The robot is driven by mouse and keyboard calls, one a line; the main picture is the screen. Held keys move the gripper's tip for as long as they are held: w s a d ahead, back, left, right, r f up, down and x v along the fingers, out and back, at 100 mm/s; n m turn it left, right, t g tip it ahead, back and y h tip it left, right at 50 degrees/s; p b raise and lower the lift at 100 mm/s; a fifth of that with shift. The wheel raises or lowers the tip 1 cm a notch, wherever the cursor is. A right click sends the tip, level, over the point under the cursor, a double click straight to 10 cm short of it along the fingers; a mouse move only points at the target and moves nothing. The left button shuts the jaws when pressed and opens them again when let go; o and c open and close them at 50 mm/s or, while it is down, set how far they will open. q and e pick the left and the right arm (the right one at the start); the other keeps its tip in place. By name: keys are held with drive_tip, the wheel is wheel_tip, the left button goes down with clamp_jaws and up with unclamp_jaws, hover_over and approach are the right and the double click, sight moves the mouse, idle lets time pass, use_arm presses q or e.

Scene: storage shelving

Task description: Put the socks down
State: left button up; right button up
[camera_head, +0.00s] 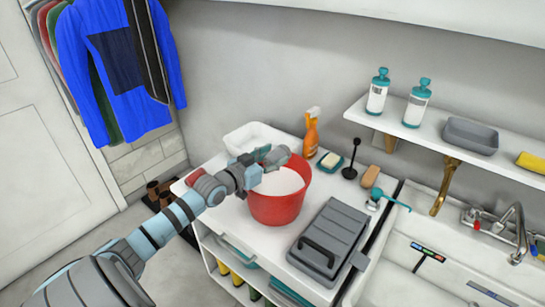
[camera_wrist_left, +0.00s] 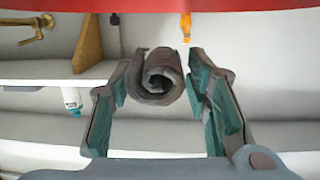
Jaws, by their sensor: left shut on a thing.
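The socks (camera_wrist_left: 158,76) are a dark grey-brown roll, seen end-on between the teal finger pads in the left wrist view. They also show as a grey bundle in the head view (camera_head: 278,156). My left gripper (camera_head: 262,158) is shut on them and holds them over the back rim area of a red bucket (camera_head: 277,207). In the left wrist view, the fingers (camera_wrist_left: 158,84) flank the roll. The bucket has a pale inside and stands on the white countertop. My right gripper is not in view.
A white basin (camera_head: 240,138) stands behind the bucket, with an orange spray bottle (camera_head: 311,133) to its right. A soap dish (camera_head: 330,161) and a dark grey case (camera_head: 328,238) are to the bucket's right. A sink and a wall shelf (camera_head: 437,133) lie farther right.

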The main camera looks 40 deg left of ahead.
sight(272, 154)
use_arm(q)
wheel_tip(272, 154, down, 4)
drive_tip(key=b, duration=0.3)
drive_tip(key=shift+f, duration=0.2)
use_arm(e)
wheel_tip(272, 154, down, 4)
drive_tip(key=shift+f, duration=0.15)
use_arm(q)
drive_tip(key=shift+r, duration=0.1)
drive_tip(key=o, duration=1.2)
wheel_tip(272, 154, up, 8)
drive_tip(key=p, duration=0.7)
drive_tip(key=shift+f, duration=0.5)
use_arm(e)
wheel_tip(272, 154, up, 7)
